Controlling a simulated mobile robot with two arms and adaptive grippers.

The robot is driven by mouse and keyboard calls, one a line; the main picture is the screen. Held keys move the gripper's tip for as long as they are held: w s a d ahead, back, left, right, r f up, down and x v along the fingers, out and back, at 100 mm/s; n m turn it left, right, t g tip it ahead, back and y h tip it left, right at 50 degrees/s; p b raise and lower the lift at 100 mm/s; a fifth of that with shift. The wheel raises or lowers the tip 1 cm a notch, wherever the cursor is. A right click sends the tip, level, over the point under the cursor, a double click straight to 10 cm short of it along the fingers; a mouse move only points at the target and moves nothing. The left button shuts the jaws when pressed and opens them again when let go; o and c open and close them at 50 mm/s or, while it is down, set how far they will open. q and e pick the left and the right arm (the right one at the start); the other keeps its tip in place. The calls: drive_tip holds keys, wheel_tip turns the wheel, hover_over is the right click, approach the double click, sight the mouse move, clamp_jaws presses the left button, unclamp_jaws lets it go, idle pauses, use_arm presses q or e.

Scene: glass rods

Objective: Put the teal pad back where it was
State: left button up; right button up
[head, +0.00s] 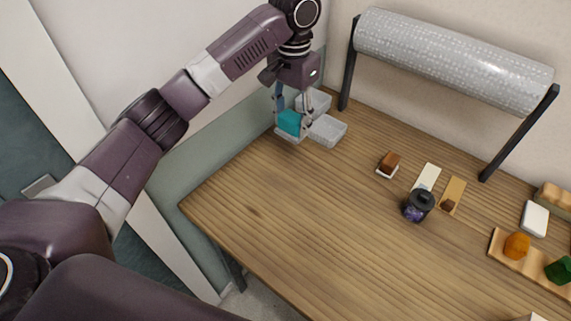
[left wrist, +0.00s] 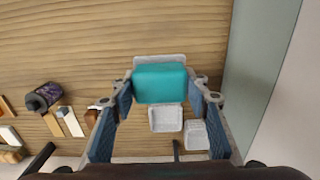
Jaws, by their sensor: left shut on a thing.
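The teal pad (head: 289,122) is a small block at the far left corner of the table. My left gripper (head: 292,116) is shut on it, with a finger on either side. In the left wrist view the pad (left wrist: 161,84) sits between the fingertips of the gripper (left wrist: 161,90). A pale shallow tray (head: 288,137) shows just under the pad, and its rim (left wrist: 160,60) shows past the pad in the wrist view. I cannot tell whether the pad touches it. My right gripper is not in view.
Two more pale trays, one (head: 327,131) and another (head: 318,101), stand close to the gripper. A dark jar (head: 418,206), a brown block (head: 389,162) and a grey roll on a stand (head: 450,60) are further right. The front left of the wooden table (head: 260,220) is clear.

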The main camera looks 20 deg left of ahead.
use_arm(q)
wheel_tip(320, 180, down, 10)
drive_tip(key=shift+a+f+p, duration=0.1)
drive_tip(key=shift+f+p, duration=0.1)
drive_tip(key=shift+p, duration=0.6)
drive_tip(key=shift+f, duration=0.35)
wheel_tip(320, 180, down, 4)
drive_tip(key=shift+f+p, duration=0.1)
drive_tip(key=shift+p, duration=0.25)
drive_tip(key=shift+f, duration=0.25)
drive_tip(key=o, duration=1.1)
drive_tip(key=shift+f, duration=0.1)
